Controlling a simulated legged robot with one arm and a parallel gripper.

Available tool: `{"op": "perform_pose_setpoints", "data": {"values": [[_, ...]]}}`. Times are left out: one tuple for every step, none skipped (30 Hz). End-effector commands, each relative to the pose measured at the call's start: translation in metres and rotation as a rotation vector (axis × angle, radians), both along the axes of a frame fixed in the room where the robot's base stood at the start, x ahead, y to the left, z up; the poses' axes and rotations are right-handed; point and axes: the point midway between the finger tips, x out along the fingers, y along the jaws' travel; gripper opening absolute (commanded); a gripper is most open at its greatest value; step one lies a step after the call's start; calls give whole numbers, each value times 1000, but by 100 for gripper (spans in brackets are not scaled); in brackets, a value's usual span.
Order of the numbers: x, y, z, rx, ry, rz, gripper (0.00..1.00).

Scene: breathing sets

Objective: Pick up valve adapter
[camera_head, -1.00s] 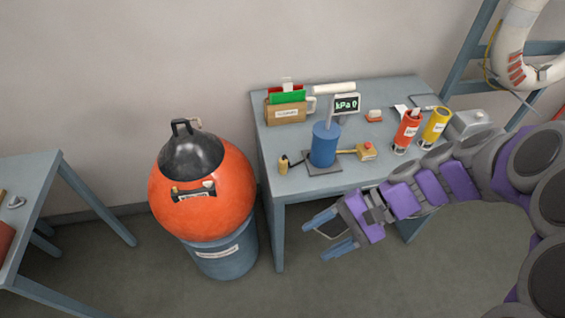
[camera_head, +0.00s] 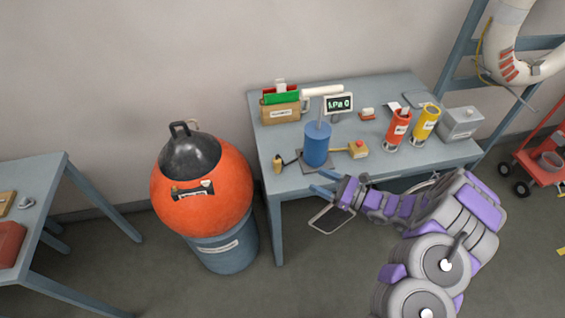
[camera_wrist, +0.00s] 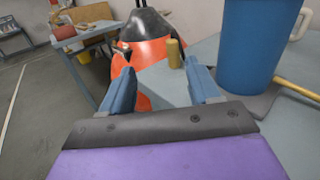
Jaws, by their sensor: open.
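A small upright brass fitting (camera_head: 278,163), which looks like the valve adapter, stands near the left front corner of the grey table (camera_head: 425,163). A dark piece lies between it and the blue cylinder (camera_head: 316,146). In the wrist view the brass fitting (camera_wrist: 174,53) shows beyond the fingers, just left of the right fingertip. My gripper (camera_head: 320,182) is open and empty by the table's front edge, to the right of the fitting and nearer the camera. Its two blue fingers show apart in the wrist view (camera_wrist: 159,72).
An orange and black buoy (camera_head: 201,190) on a blue drum stands left of the table. The blue cylinder (camera_wrist: 249,45) is close right of the fitting. A kPa display (camera_head: 339,103), red and yellow canisters (camera_head: 398,128) and a grey box (camera_head: 460,124) stand farther right.

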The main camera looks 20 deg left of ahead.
Motion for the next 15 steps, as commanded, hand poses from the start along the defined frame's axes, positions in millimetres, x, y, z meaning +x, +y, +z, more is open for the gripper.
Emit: {"op": "perform_pose_setpoints", "data": {"values": [[4, -1, -11, -2, 21, -24, 62], [6, -2, -15, -4, 29, -37, 62], [8, -3, -21, -4, 39, -51, 62], [10, -4, -24, -5, 46, -60, 62], [11, -6, -27, -5, 50, -67, 62], [12, -6, -29, -4, 55, -73, 62], [12, -6, -31, -2, 57, -75, 62], [13, -6, -31, -1, 59, -77, 62], [15, -4, -31, 1, 58, -78, 62], [16, 0, -31, 3, 59, -78, 62], [17, 4, -31, 4, 58, -77, 62], [19, 9, -30, 6, 58, -78, 62], [20, 14, -30, 7, 57, -77, 62], [21, 19, -30, 8, 57, -76, 62], [23, 26, -29, 9, 57, -76, 62]]}}
